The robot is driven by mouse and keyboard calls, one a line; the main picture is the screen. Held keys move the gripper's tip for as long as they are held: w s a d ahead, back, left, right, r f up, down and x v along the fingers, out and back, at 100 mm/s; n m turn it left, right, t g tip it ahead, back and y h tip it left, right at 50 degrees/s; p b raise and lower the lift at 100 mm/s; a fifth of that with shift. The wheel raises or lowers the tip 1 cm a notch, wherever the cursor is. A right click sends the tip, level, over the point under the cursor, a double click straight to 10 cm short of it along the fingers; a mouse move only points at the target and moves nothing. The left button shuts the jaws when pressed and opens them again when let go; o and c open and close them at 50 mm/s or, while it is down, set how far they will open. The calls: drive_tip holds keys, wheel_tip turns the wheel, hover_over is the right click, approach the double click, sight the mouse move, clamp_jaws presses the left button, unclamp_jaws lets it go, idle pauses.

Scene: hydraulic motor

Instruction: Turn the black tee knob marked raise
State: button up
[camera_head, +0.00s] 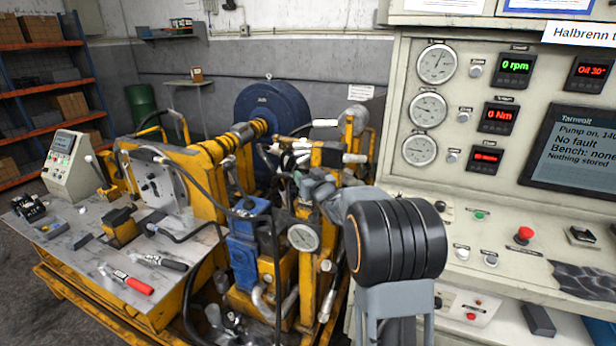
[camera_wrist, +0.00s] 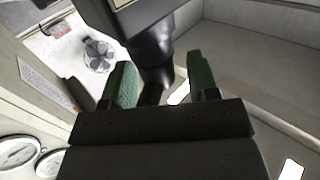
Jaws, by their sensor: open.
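I cannot pick out the black tee knob marked raise for sure in either view; the small labels are unreadable. My gripper (camera_wrist: 160,76) shows in the wrist view with two green-padded fingers spread apart. A dark rounded shape (camera_wrist: 152,48) with a flat black part above it shows between and beyond the fingers. I cannot tell what it is or whether a finger touches it. In the head view my arm's black joint stands in the front, hiding part of the rig and the panel's left edge.
The yellow hydraulic rig (camera_head: 205,185) with a blue motor (camera_head: 270,112) stands left of centre. The pale control panel (camera_head: 480,50) with gauges, displays and a red button (camera_head: 525,234) fills the right. Tools lie on the metal bench (camera_head: 90,255). Gauges (camera_wrist: 18,152) show in the wrist view.

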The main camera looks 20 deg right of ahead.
drive_tip(key=shift+c, duration=0.3)
drive_tip(key=c, duration=0.9)
drive_tip(key=shift+o, duration=0.2)
drive_tip(key=shift+f+b, duration=0.15)
drive_tip(key=shift+b, duration=0.15)
drive_tip(key=shift+f+b, duration=0.1)
drive_tip(key=shift+b, duration=0.35)
